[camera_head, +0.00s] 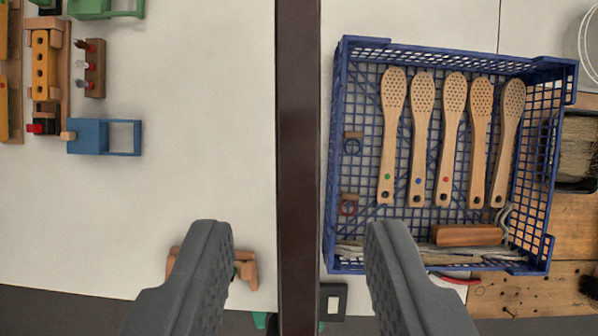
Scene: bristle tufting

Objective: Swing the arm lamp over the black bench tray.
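My gripper (291,240) is open, its two grey fingers wide apart at the bottom of the view, with nothing between the tips that I can see held. A dark brown bar (298,120) runs top to bottom through the middle, passing between the fingers in the picture; I cannot tell whether it belongs to the arm lamp. No lamp head is recognisable. A dark-rimmed tray (578,186) with bristle in it is partly cut off at the right edge; I cannot tell if it is the black bench tray.
A blue mesh crate (455,50) holds several wooden brush bodies (453,140) and a wooden-handled tool (468,235). Wooden and coloured fixtures (45,65) and a blue clamp (103,137) stand at left. A wooden piece (246,268) lies behind the left finger. The pale left surface is mostly clear.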

